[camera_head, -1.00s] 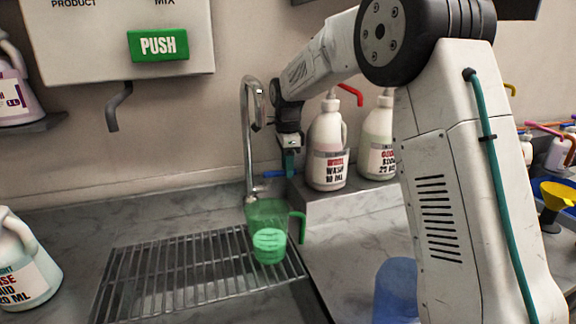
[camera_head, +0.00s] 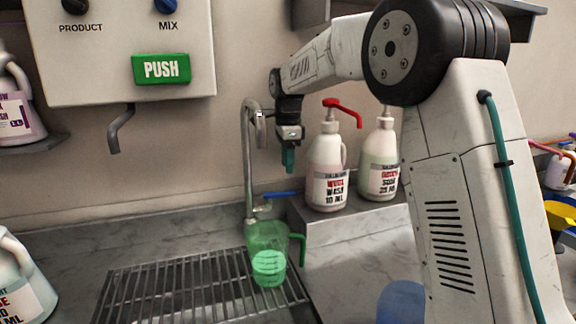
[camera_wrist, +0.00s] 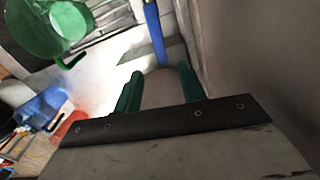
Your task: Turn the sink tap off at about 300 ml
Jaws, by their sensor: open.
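The silver sink tap (camera_head: 249,165) has a tall curved neck. Its blue lever (camera_head: 281,194) points right from near the base and also shows in the wrist view (camera_wrist: 154,32). A translucent green measuring jug (camera_head: 265,236) stands upright on the drain grate under the spout, with its handle to the right. Brighter green fills its lower part; I cannot read the level against any marks. I cannot make out a water stream. My gripper (camera_head: 288,160) is open and empty, fingers pointing down, just above the lever and apart from it. The jug also shows in the wrist view (camera_wrist: 50,28).
A wool wash pump bottle (camera_head: 327,170) and another pump bottle (camera_head: 380,165) stand on a ledge close right of my gripper. A dispenser box with a green PUSH button (camera_head: 161,69) hangs at upper left. The metal grate (camera_head: 190,285) has free room left of the jug.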

